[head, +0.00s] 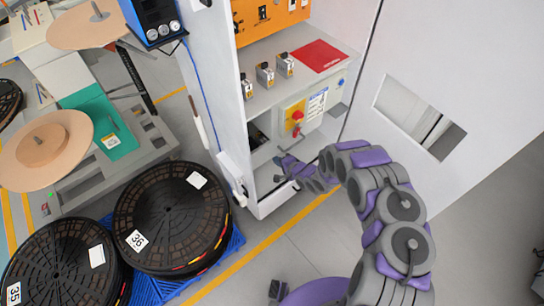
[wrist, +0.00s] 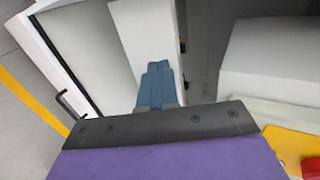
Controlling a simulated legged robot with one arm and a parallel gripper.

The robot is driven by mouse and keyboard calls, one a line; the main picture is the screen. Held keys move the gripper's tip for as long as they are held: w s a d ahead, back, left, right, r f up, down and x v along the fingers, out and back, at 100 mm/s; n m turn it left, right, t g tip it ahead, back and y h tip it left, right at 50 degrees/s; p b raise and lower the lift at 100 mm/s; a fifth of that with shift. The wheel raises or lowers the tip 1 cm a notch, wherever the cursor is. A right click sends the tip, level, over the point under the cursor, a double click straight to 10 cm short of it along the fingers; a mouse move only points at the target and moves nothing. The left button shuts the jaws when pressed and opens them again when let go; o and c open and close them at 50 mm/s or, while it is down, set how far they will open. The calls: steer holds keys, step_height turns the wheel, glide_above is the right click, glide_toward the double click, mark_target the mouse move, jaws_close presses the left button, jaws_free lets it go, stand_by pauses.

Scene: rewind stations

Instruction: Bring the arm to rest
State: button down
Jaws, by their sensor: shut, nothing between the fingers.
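My arm shows in purple and grey at the lower right of the head view. A white panel stands behind the fingers. I cannot tell from these views whether the fingertips touch anything.
The yellow box with the red knob (head: 298,115) is beside my gripper. A white door (head: 445,60) with a window stands at the right. Black reels (head: 170,215) lie on a blue pallet (head: 232,245) at lower left. Floor (head: 300,245) is clear below the cabinet.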

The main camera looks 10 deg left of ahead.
steer(key=w+d+r+n+h, duration=0.15)
steer(key=d+r+h, duration=0.25)
steer(key=d+r, duration=0.45)
steer(key=w+d+r+n+h, duration=0.1)
steer(key=w+d+r+h, duration=0.3)
steer(key=d, duration=0.8)
steer(key=s+d+r+g+h, duration=0.1)
steer(key=s+d+r+h, duration=0.1)
steer(key=s+d+r, duration=0.4)
steer(key=s+d+r+h, duration=0.1)
steer(key=d+r+h, duration=0.1)
steer(key=d+r, duration=0.5)
steer(key=s+r+g, duration=0.2)
steer(key=s+r, duration=0.5)
steer(key=s, duration=0.3)
steer(key=s+r+g, duration=0.2)
steer(key=s+r, duration=0.5)
steer(key=s, duration=0.2)
steer(key=s+a+r+n+g, duration=0.1)
steer(key=s+a+r, duration=0.1)
steer(key=s, duration=0.6)
steer(key=s+a+r+n+g+y, duration=0.1)
steer(key=s+a+r+n+g, duration=0.1)
steer(key=s, duration=0.7)
steer(key=s+a+r+n+g+y, duration=0.1)
steer(key=s+a, duration=0.3)
steer(key=s, duration=0.4)
steer(key=shift+s+r+n, duration=0.2)
steer(key=shift+r+n, duration=0.2)
steer(key=shift+n, duration=0.15)
